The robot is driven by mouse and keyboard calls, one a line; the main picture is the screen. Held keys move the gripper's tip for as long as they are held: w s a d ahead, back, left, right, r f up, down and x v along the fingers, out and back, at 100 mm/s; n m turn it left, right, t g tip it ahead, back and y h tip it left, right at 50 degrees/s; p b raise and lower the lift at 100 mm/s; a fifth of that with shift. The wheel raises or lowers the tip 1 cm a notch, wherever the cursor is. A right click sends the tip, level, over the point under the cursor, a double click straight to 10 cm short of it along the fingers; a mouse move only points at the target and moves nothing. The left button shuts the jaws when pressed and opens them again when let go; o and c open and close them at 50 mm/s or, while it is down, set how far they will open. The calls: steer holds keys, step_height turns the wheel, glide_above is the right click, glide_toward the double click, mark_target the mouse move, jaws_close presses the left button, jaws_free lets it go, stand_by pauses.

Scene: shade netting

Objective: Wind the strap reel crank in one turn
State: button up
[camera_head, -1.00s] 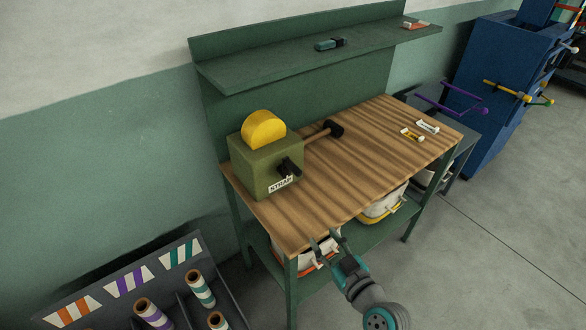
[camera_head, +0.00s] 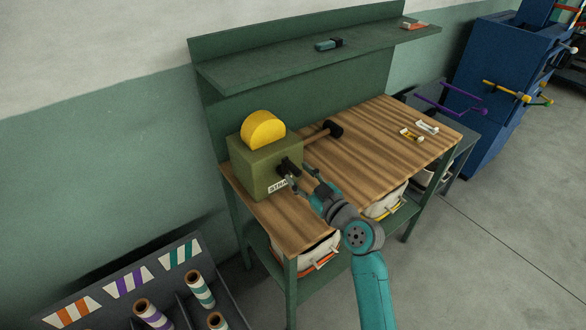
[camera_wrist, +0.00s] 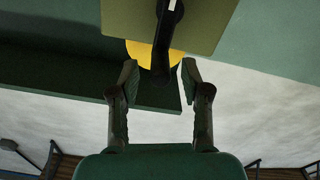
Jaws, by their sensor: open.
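The strap reel is an olive-green box (camera_head: 258,165) with a yellow reel (camera_head: 263,130) on top and a "STRAP" label partly hidden by my gripper. Its black crank (camera_head: 285,165) is on the box's front face. My gripper (camera_head: 298,177) is open in front of the crank. In the wrist view, the crank (camera_wrist: 164,45) runs down from the box (camera_wrist: 210,25), and its handle end lies between the two open fingers of my gripper (camera_wrist: 160,73). The fingers stand apart from the handle; contact is not visible.
The box stands at the left end of a wooden bench top (camera_head: 375,150). A black-headed mallet (camera_head: 332,130) lies behind it. Small clips (camera_head: 411,134) lie at the right. A green shelf (camera_head: 320,62) runs above. White bins sit underneath.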

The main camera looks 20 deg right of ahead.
mark_target(293, 169)
steer(key=shift+x, duration=1.8)
jaws_close()
